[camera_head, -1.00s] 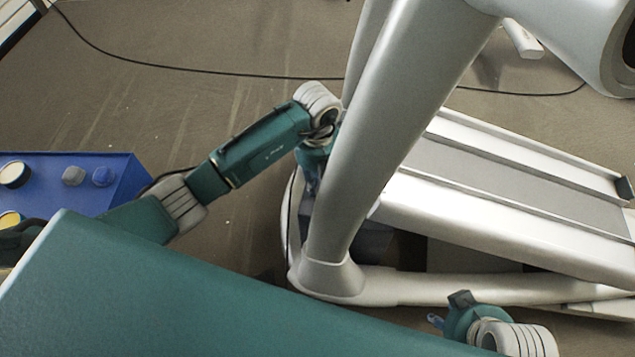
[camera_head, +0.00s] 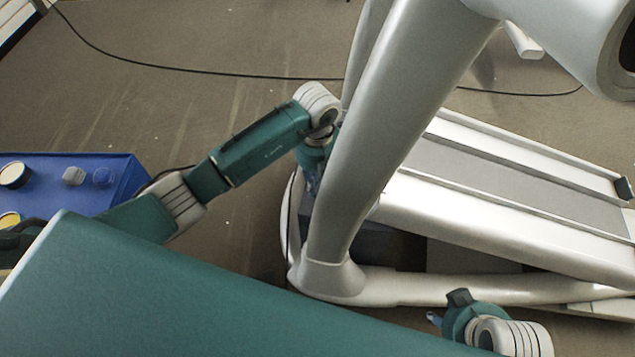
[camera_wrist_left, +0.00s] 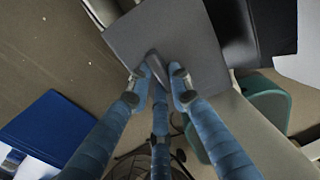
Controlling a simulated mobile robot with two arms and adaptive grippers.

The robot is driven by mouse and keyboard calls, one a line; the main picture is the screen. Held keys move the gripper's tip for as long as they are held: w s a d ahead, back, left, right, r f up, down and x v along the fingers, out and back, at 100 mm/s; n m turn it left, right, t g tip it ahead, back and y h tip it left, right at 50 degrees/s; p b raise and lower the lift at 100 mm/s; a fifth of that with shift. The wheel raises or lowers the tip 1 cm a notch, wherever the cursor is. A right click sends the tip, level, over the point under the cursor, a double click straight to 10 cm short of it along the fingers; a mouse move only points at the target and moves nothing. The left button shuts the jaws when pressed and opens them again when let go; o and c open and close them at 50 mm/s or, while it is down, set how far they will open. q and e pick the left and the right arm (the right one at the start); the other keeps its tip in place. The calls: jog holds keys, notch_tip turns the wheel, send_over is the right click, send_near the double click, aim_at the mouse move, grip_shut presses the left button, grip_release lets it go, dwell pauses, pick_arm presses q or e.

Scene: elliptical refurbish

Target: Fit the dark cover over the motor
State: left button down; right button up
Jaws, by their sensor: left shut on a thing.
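The dark cover (camera_wrist_left: 190,30) is a flat grey square panel in the left wrist view, with a short raised handle on it. My left gripper (camera_wrist_left: 158,75) has blue jointed fingers shut on that handle. In the head view, my left gripper (camera_head: 312,178) points down beside the white machine's slanted tube, which partly hides it. A dark grey face, likely the cover (camera_head: 372,243), shows low behind the tube. I cannot make out the motor for sure. My right gripper (camera_head: 436,319) shows only a small blue tip at the bottom right; its jaws are hidden.
The white elliptical frame (camera_head: 390,120) fills the centre and right, with its slanted tube and a low crossbar (camera_head: 430,290). A blue box (camera_head: 120,180) with round parts on top stands at the left. A black cable (camera_head: 200,70) crosses the open brown floor.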

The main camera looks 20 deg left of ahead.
pick_arm(q)
jog(key=shift+f, duration=0.1)
pick_arm(e)
jog(key=shift+s, duration=0.15)
pick_arm(q)
jog(key=shift+f, duration=0.3)
pick_arm(e)
jog(key=shift+s+r, duration=0.15)
jog(key=shift+s, duration=0.05)
pick_arm(q)
jog(key=shift+f+b, duration=0.2)
jog(key=shift+b, duration=0.15)
pick_arm(e)
jog(key=shift+r, duration=0.25)
